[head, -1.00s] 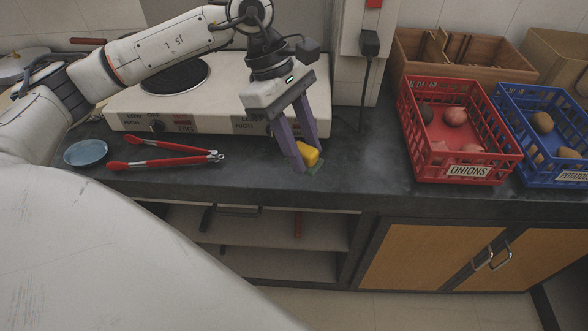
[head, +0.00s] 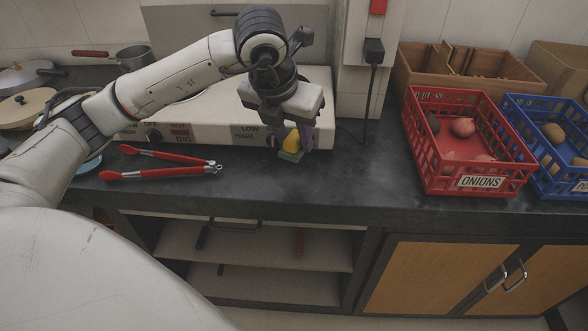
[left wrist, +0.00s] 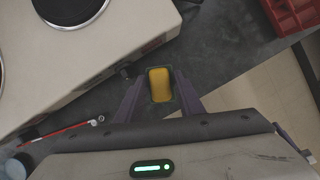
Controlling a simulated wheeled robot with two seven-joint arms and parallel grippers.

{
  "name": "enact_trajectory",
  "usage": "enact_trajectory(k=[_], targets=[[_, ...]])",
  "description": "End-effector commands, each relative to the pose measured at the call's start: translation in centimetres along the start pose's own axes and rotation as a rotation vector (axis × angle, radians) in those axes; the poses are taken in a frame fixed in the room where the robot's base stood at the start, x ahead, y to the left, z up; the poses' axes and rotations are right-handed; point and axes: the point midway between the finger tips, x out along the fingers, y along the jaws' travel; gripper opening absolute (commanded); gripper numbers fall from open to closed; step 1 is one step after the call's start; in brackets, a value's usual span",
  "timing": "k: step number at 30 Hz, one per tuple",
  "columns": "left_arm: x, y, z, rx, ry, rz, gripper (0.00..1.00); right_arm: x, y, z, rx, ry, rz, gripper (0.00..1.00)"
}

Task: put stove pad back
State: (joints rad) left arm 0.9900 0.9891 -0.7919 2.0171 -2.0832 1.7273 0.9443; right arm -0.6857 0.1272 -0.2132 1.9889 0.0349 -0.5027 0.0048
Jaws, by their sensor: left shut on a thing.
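The stove pad (head: 292,145), a small yellow block with a green underside, is between the purple fingers of my left gripper (head: 293,139). The gripper is shut on it and points down in front of the stove. In the left wrist view the pad (left wrist: 160,85) shows yellow with a dark green edge between the two fingers. I cannot tell if its underside touches the counter. The white stove (head: 318,105) stands behind the gripper, and my arm hides much of it. My right gripper is not in view.
Red-handled tongs (head: 165,173) lie on the dark counter (head: 365,180), left of the gripper. A red onion crate (head: 435,182) and a blue crate (head: 565,187) stand right. A black plug and cord (head: 373,55) hang behind. The counter between the pad and the red crate is clear.

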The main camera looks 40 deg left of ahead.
Motion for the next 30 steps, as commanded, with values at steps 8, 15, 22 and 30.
enact_trajectory(k=[8,15,22,30], targets=[[3.2,0.0,-1.4,0.001,0.001,0.000,0.13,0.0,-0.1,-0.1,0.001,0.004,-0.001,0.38],[6.0,0.0,-2.6,0.003,0.004,0.000,0.13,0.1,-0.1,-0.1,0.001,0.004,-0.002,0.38],[6.5,0.0,-2.7,0.003,-0.001,-0.001,0.13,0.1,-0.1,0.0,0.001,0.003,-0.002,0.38],[6.7,0.0,-2.8,0.004,0.000,-0.002,0.53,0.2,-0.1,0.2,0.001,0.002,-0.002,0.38]])
